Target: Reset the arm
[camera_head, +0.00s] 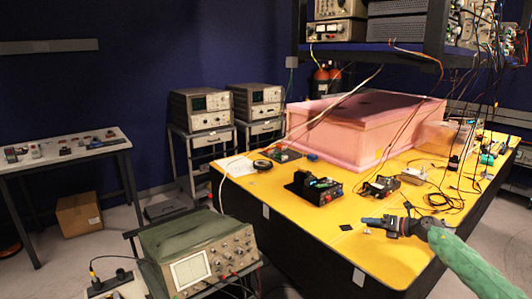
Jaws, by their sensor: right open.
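My right gripper (382,225) is at the lower right, above the front edge of the yellow table (300,215). Its green-sleeved arm comes in from the lower right corner. The jaws point left, are open, and nothing shows between them. A small black square (346,227) lies on the table just left of the fingertips. My left gripper does not show in this view.
A pink foam box (350,140) stands on the table's far side. Black devices (318,188) and cables lie between it and my gripper. An oscilloscope (195,255) stands at the lower left. A shelf (385,50) hangs over the table's back.

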